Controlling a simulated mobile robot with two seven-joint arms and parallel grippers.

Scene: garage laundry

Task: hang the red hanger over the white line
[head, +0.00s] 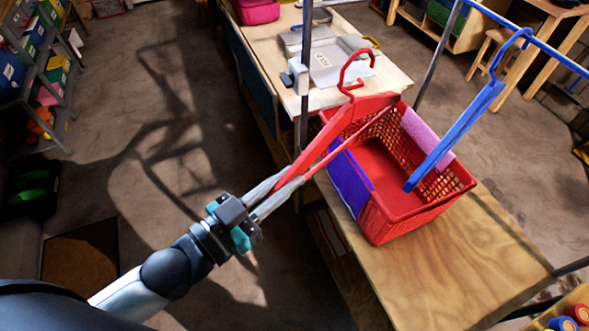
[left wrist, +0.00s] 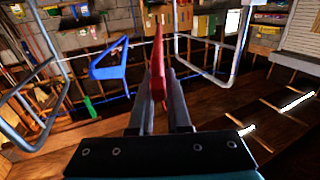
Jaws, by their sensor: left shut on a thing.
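My left gripper (head: 282,186) is shut on one end of the red hanger (head: 333,142), which slants up and to the right, hook uppermost. In the head view, the hanger overlaps the red basket; I cannot tell whether they touch. In the left wrist view, the red hanger (left wrist: 158,66) stands edge-on between my left fingers (left wrist: 155,105). A thin pale line, seemingly the white line (left wrist: 215,42), runs across behind it in that view; I cannot make it out clearly in the head view. My right gripper is out of view.
A blue hanger (head: 455,135) hangs from a blue bar (head: 545,45) at upper right. A red basket (head: 425,215) with purple and pink cloths stands on a wooden table (head: 460,270). A thin grey post (head: 304,120) rises beside the hanger.

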